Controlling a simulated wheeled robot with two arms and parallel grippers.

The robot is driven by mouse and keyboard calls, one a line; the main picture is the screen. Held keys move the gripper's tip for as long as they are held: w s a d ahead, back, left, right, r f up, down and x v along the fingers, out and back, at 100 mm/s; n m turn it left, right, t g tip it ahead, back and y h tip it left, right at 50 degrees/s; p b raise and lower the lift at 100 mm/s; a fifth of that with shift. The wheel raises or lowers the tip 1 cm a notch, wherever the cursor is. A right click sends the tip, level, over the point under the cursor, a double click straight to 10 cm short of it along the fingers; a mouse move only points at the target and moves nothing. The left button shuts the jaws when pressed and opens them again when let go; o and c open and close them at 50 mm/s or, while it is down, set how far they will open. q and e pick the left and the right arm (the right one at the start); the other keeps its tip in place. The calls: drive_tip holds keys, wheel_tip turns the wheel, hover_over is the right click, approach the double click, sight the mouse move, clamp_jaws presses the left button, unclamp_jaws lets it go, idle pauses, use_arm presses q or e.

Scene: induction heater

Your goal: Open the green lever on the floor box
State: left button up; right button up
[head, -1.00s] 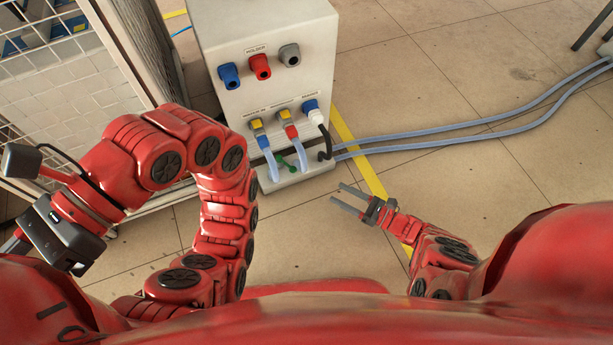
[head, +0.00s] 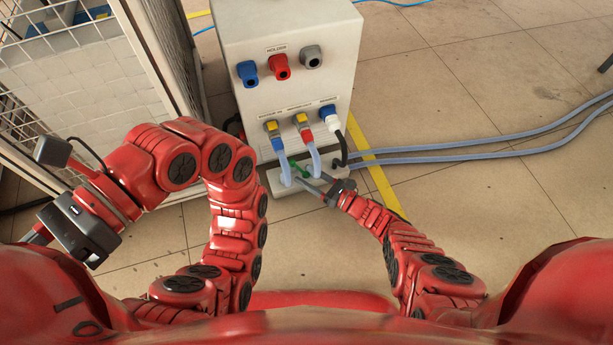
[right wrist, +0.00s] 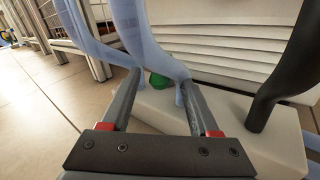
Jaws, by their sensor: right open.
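The white floor box (head: 287,208) sits low at the foot of the white cabinet. The green lever (head: 296,170) is on it, partly hidden by hoses and my right gripper. In the right wrist view, a green piece of the lever (right wrist: 158,81) shows beyond and between the fingertips, partly behind a clear hose. My right gripper (head: 309,182) is open at the box, its fingers pointing left toward the lever; I cannot tell whether they touch it. It also fills the lower right wrist view (right wrist: 161,82). My left gripper (head: 62,238) is far left, away from the box; its jaws are unclear.
The cabinet (head: 290,95) carries coloured connectors. Clear hoses (head: 281,165) and a black cable (right wrist: 266,105) enter the box close to my right gripper. Long hoses (head: 470,152) run right across the floor. A wire cage (head: 160,50) stands left.

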drive_tip(key=shift+w+a, duration=0.2)
drive_tip(key=shift+a, duration=0.15)
clamp_jaws()
idle(1.2)
